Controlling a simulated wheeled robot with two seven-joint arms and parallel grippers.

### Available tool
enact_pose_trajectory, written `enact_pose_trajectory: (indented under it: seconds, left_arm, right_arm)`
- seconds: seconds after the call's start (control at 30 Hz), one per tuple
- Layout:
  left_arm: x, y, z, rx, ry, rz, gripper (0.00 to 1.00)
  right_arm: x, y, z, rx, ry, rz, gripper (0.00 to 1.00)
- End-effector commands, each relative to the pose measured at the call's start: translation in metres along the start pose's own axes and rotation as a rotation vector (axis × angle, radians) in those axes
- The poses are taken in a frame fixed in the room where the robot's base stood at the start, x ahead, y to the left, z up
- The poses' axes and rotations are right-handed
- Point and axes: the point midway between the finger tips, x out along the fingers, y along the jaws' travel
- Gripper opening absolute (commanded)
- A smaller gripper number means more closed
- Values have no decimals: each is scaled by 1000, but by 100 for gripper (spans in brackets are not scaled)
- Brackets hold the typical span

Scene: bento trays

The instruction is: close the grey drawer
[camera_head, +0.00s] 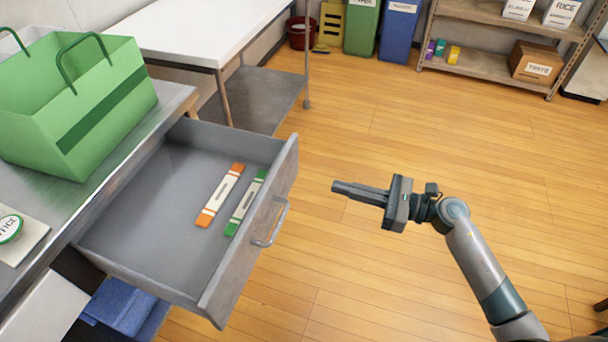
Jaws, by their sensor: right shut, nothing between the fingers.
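The grey drawer (150,247) stands pulled out from under the metal counter at the left. Its front panel faces right and bears a metal bar handle (272,228). Inside lie an orange-and-white packet (220,195) and a green-and-white packet (246,203), side by side. My right gripper (336,187) is to the right of the drawer front, apart from it, with its fingers pointing left. It is shut and empty. My left gripper is not in view.
A green bag (115,95) stands on the metal counter (170,90) above the drawer. A white-topped table (195,30) is behind. A shelf with a cardboard box (535,62) stands at the back right. The wooden floor (400,270) around my right arm is clear.

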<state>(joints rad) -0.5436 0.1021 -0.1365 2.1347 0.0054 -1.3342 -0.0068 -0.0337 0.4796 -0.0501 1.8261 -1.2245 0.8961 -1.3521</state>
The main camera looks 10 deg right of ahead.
Motion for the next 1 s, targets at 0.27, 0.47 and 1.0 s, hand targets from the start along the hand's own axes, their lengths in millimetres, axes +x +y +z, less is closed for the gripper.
enact_pose_trajectory:
  seconds: [0.27,0.47,1.0]
  left_arm:
    - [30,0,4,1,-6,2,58]
    - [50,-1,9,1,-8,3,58]
    - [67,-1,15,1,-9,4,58]
  right_arm:
    - [51,0,4,0,-4,1,0]
    - [82,0,3,1,-3,1,0]
    - [103,0,0,0,0,0,0]
